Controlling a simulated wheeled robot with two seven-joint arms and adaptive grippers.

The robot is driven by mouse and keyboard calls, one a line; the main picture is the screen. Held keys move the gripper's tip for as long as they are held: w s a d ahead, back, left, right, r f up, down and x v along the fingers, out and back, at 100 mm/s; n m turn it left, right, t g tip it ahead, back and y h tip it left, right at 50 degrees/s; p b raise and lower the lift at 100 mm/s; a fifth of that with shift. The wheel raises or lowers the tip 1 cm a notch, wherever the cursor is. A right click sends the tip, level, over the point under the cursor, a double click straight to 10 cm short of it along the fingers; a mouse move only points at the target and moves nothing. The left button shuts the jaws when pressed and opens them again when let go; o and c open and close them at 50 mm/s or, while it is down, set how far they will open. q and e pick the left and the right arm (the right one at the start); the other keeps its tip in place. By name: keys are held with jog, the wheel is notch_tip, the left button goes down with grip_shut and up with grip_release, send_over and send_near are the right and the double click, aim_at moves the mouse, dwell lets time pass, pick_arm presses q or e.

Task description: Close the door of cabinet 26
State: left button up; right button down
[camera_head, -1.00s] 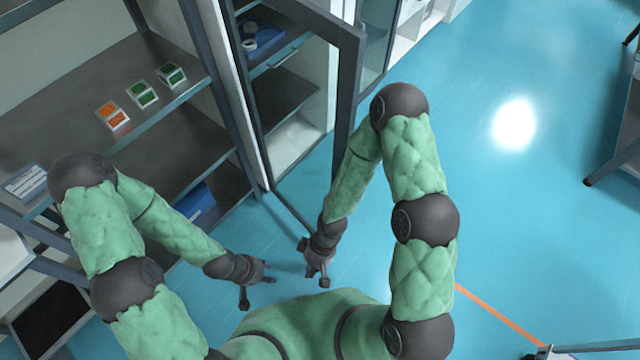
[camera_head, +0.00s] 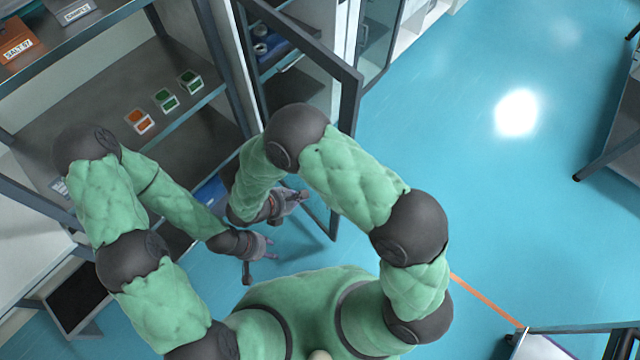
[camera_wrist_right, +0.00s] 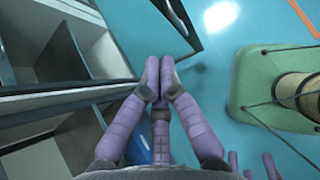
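The cabinet door (camera_head: 349,120), dark-framed with a glass pane, stands swung open in the head view. No number 26 is readable. My right arm reaches across the lower part of the doorway. My right gripper (camera_head: 289,203) is left of the door's free edge, between the door and the cabinet shelves. In the right wrist view, the fingers of the right gripper (camera_wrist_right: 157,68) meet at the tips with nothing between them. The door's dark lower corner (camera_wrist_right: 180,22) lies just beyond them; contact cannot be told. My left gripper (camera_head: 262,258) is lower left, empty, fingers apart.
Open shelves (camera_head: 88,115) stand at the left, with small orange and green boxes (camera_head: 164,98) on one. An orange bin (camera_head: 18,42) sits above. Another glass-doored unit (camera_head: 378,40) is behind the door.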

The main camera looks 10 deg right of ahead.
jog(key=w+d+r+b+x, duration=0.1)
jog(key=r+x, duration=0.1)
jog(key=x, duration=1)
jog(key=shift+d+f+b, duration=0.3)
jog(key=shift+d+b, duration=0.05)
jog(key=shift+d, duration=0.3)
